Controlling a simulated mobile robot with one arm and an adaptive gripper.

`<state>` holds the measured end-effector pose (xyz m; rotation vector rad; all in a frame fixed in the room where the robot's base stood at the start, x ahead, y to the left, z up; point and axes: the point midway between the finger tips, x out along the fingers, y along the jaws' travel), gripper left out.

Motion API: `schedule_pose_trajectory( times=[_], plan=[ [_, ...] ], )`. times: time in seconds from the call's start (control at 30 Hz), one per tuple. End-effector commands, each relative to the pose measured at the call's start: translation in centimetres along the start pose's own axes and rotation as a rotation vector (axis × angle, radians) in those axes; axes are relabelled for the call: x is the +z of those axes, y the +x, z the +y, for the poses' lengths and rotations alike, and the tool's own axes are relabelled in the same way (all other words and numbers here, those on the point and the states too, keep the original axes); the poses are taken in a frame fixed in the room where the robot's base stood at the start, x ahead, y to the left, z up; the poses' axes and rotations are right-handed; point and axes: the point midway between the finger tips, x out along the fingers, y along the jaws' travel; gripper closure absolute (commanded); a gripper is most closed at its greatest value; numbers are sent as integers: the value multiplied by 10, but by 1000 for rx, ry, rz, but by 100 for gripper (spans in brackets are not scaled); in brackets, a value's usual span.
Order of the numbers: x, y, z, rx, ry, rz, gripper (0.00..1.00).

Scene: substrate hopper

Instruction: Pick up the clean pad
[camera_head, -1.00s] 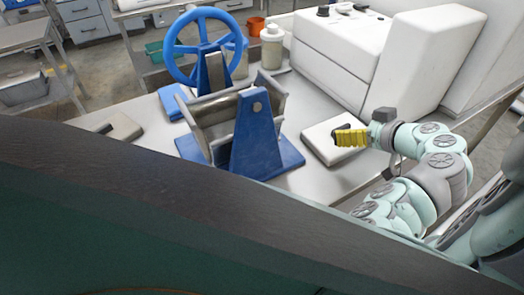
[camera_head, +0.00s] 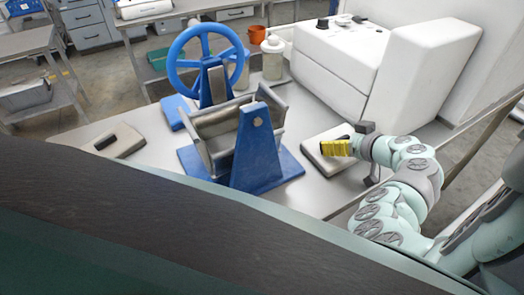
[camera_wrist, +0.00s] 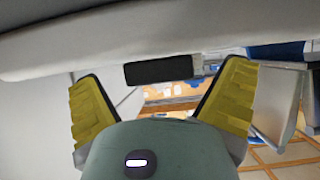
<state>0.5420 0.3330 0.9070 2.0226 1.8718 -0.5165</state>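A pale pad (camera_head: 326,168) lies flat on the table right of the blue stand; its handle is hidden behind my gripper in the head view. In the wrist view, the pad's pale underside or edge (camera_wrist: 150,40) fills the top, with a black handle (camera_wrist: 158,70) at its lower edge. My gripper (camera_head: 325,148), with yellow fingers, is low over this pad. Its fingers (camera_wrist: 160,85) are spread apart on either side of the handle, with gaps to both. A second, greyer pad (camera_head: 128,146) with a dark handle lies at the table's left.
A blue-sided metal hopper (camera_head: 256,150) stands mid-table, left of my gripper. Behind it are a blue handwheel (camera_head: 183,65) and a pale bottle (camera_head: 272,58). A large white machine (camera_head: 418,75) stands at the back right. The front-left tabletop is mostly clear.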

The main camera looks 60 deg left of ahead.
Motion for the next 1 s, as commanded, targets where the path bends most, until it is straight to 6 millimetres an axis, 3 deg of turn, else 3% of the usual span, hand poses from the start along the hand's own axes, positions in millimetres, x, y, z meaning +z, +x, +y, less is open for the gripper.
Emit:
schedule_pose_trajectory(
  times=[0.07, 0.7, 1.0],
  plan=[
    [0, 0, 0, 1, 1, 0, 14],
    [0, 0, 0, 1, 0, 0, 80],
    [-1, 0, 0, 1, 0, 1, 82]
  ],
)
